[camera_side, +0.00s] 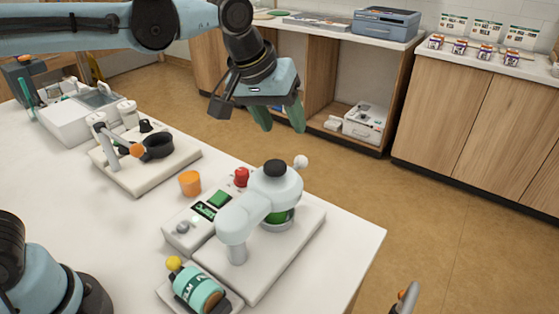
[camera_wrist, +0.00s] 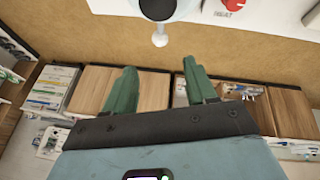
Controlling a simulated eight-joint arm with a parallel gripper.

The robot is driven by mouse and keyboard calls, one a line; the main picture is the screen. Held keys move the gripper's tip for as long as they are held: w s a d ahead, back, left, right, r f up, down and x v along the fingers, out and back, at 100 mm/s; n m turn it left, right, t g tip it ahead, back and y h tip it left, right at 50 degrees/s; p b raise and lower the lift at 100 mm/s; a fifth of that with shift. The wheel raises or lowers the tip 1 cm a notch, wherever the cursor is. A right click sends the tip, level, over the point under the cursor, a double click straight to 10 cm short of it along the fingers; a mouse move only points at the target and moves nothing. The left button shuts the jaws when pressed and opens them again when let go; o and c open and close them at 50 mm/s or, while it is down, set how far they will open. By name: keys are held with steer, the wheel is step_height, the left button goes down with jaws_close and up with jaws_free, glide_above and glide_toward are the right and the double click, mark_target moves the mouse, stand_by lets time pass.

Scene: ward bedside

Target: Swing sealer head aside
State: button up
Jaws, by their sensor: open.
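The sealer head (camera_side: 272,190) is a pale grey swing arm on a post, with a black cap on top and a white ball handle (camera_side: 300,161) at its far side. It sits over a green item (camera_side: 281,216) on the white sealer base (camera_side: 285,252); the head hides most of that item. In the wrist view the head (camera_wrist: 165,7) shows at the top edge with its ball handle (camera_wrist: 160,40) pointing down. My gripper (camera_side: 279,122) hangs above and beyond the head, its green fingers apart, empty and clear of the handle. The fingers also show in the wrist view (camera_wrist: 158,68).
Another device (camera_side: 145,175) is farther left. The table's right edge is near.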

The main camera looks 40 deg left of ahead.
mark_target(299, 159)
steer(key=x, duration=1.1)
steer(key=shift+w+f, duration=0.1)
steer(key=shift+f, duration=0.1)
steer(key=shift+c, duration=0.3)
jaws_close()
